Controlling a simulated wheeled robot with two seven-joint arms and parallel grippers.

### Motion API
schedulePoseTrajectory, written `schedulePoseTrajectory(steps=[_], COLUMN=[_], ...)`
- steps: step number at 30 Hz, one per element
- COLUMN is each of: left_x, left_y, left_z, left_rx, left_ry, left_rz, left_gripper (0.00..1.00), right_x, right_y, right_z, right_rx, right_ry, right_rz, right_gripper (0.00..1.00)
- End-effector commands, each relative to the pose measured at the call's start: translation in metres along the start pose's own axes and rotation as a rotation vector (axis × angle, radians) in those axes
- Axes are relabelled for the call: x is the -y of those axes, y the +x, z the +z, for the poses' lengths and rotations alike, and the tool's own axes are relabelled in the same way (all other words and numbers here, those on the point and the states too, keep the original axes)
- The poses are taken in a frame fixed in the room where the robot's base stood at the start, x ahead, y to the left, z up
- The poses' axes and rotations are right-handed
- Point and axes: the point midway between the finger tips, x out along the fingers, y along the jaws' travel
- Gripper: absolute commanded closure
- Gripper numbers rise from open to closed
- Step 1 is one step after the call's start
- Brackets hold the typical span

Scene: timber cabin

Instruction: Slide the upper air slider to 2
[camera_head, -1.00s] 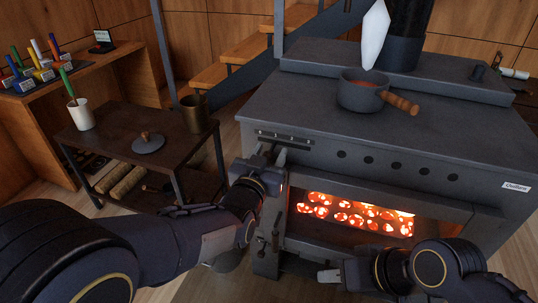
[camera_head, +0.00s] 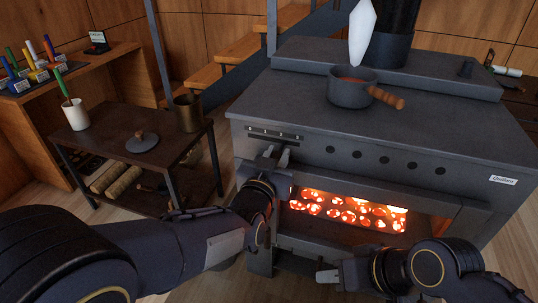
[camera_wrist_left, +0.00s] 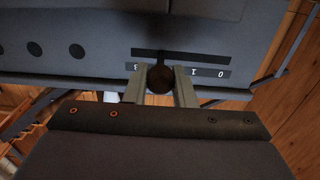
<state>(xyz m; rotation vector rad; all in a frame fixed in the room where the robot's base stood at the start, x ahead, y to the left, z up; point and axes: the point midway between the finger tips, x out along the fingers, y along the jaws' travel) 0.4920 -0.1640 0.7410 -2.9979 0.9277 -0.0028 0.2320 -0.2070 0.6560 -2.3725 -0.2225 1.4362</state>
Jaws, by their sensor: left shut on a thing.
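The upper air slider is a dark round knob (camera_wrist_left: 160,80) below a dark slot on the stove front in the left wrist view. A number strip beside it shows 0 and 1 to its right and a 3 to its left. The knob covers the place between the 1 and the 3. My left gripper (camera_head: 277,156) is shut on the knob, with one finger on each side (camera_wrist_left: 160,86). In the head view the slider plate (camera_head: 274,135) shows above the left gripper, and the knob is hidden. My right gripper (camera_head: 328,275) is low in front of the stove, apart from the slider.
The stove (camera_head: 430,135) has a glowing firebox (camera_head: 350,208) right of my left gripper. A saucepan (camera_head: 350,92) stands on top. A side table (camera_head: 110,135) with a cup (camera_head: 76,115) and a lid (camera_head: 142,142) stands left.

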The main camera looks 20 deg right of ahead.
Motion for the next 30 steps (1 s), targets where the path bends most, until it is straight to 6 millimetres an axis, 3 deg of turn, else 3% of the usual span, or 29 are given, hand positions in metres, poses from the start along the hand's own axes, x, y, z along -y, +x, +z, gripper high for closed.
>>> schedulePoseTrajectory(steps=[4,5,10,20,30], left_x=[0.004,0.004,0.003,0.004,0.003], left_y=[0.000,0.000,0.000,-0.004,-0.059], left_z=[0.000,0.000,0.000,-0.001,-0.003], left_rx=[0.002,0.002,0.001,0.000,0.000], left_ry=[-0.001,-0.001,0.000,-0.002,-0.002], left_rz=[-0.006,-0.006,-0.006,-0.006,-0.006], left_gripper=[1.00,0.75,0.55,0.55,0.55], right_x=[0.000,0.000,0.000,0.001,0.005], right_y=[0.000,0.000,0.000,-0.002,-0.010], right_z=[0.000,0.000,0.000,-0.001,-0.005], right_rx=[0.000,0.000,0.000,0.000,0.000], right_ry=[0.000,0.000,0.000,0.000,0.000], right_rz=[0.000,0.000,0.000,0.000,0.000], right_gripper=[0.60,0.60,0.60,0.60,0.60])
